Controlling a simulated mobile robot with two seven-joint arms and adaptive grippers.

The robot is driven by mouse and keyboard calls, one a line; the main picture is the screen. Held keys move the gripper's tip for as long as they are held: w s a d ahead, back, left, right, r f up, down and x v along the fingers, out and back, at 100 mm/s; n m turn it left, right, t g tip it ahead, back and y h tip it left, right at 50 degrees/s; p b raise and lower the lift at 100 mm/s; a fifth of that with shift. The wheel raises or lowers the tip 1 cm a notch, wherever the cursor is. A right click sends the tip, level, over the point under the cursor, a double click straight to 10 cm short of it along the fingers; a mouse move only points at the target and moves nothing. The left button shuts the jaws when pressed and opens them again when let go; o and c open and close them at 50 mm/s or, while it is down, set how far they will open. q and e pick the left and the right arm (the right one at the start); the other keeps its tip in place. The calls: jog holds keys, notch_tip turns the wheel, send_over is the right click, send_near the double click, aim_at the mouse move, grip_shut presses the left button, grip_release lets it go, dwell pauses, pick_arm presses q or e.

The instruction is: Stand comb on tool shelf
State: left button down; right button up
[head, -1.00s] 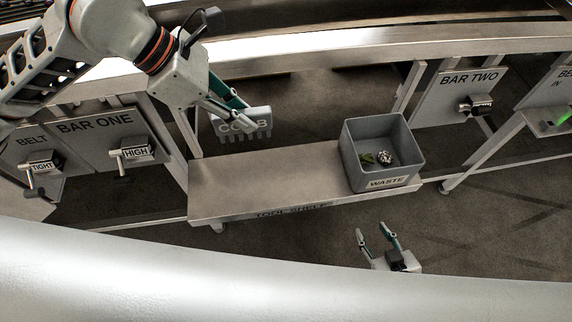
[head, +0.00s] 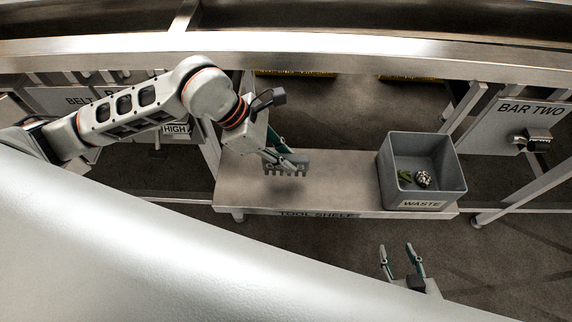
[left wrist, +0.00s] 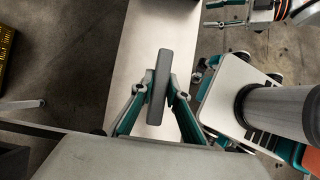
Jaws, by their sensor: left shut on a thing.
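The grey comb (head: 287,165) has its teeth pointing down and is over the left part of the tool shelf (head: 340,188). My left gripper (head: 284,158) is shut on the comb's upper part. In the left wrist view the comb (left wrist: 160,85) shows edge-on between the two fingers (left wrist: 158,98), with the pale shelf (left wrist: 140,60) below it. Whether the teeth touch the shelf cannot be told. My right gripper (head: 402,262) is open and empty, in front of and below the shelf near the bottom of the head view.
A grey WASTE bin (head: 425,150) with some green and pale scraps stands on the shelf's right end. The shelf is bare between comb and bin. A metal frame rail (head: 330,55) runs above and behind. The BAR TWO panel (head: 530,115) is at right.

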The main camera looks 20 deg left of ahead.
pick_arm(q)
notch_tip(320, 180, down, 4)
jog(key=shift+r, duration=0.1)
pick_arm(e)
jog(key=shift+s+f, duration=0.1)
jog(key=shift+f, duration=0.2)
pick_arm(q)
jog(key=c, duration=2)
grip_release()
jog(key=shift+o, duration=0.2)
pick_arm(e)
jog(key=shift+s+f, duration=0.1)
jog(key=shift+s, duration=0.15)
